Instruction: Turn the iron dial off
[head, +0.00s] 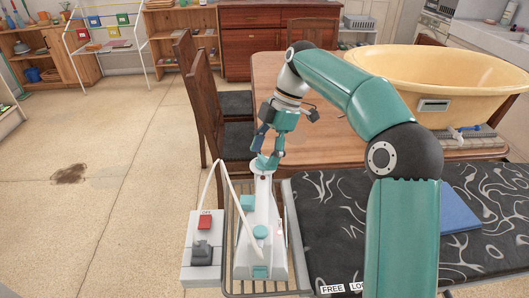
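A white and teal iron (264,200) lies on a wire rest at the near end of the ironing board. I cannot tell for certain which is the dial. My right gripper (268,154) points down over the far end of the iron. Its fingers are apart, close above or beside the teal piece there; I cannot tell whether they touch it. My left gripper is not in view.
A grey box with a red switch (205,222) stands left of the iron, with a white cord arching over. The black patterned ironing board (330,220) bears a blue cloth (457,210). Behind are a wooden table (330,150), chairs (205,110) and a yellow tub (440,75).

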